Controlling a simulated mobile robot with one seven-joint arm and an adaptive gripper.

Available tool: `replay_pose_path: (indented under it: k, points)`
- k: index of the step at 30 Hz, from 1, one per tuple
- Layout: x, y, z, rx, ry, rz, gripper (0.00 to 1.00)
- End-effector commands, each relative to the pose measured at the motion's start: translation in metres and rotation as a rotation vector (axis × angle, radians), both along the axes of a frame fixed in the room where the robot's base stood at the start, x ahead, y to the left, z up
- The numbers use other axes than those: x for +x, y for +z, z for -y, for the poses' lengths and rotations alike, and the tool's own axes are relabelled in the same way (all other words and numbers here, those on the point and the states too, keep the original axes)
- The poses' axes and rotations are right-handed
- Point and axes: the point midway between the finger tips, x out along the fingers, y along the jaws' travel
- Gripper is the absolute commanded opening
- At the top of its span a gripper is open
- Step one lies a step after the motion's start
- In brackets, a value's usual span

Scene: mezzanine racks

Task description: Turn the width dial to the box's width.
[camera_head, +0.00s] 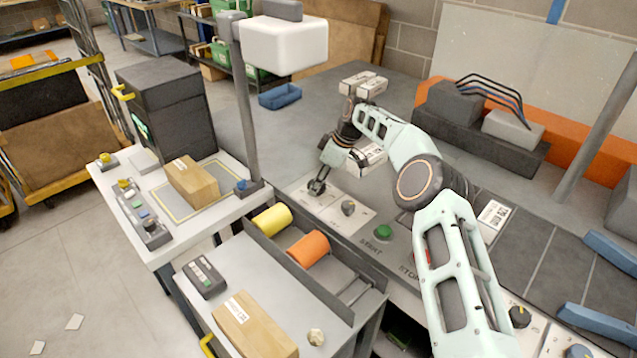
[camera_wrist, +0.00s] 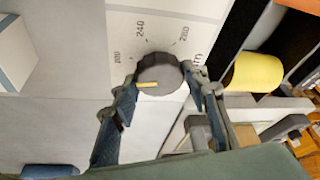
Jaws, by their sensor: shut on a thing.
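A round dark dial (camera_wrist: 165,72) with a yellow pointer sits on a white panel with printed numbers 200, 240 and 280 in the wrist view. The pointer aims left in that view, a little below the 200. My gripper (camera_wrist: 160,84) has one finger on each side of the dial and is shut on it. In the head view my gripper (camera_head: 317,187) is low over the white dial panel (camera_head: 325,219) and mostly hides this dial. A cardboard box (camera_head: 193,184) lies on the marked plate of the left bench. Another box (camera_head: 255,326) lies on the lower bench.
A second dark dial (camera_head: 348,207) stands close to my gripper. A green START button (camera_head: 383,232) is to its right. A yellow roller (camera_head: 272,220) and an orange roller (camera_head: 309,249) lie in front. A grey post (camera_head: 246,110) stands to the left.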

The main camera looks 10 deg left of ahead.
Motion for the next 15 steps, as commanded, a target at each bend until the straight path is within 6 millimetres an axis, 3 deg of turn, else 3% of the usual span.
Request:
replay_pose_path:
  k: [15]
  points:
    - [-0.0005, -0.0015, 0.0010, -0.005, 0.051, -0.002, 0.17]
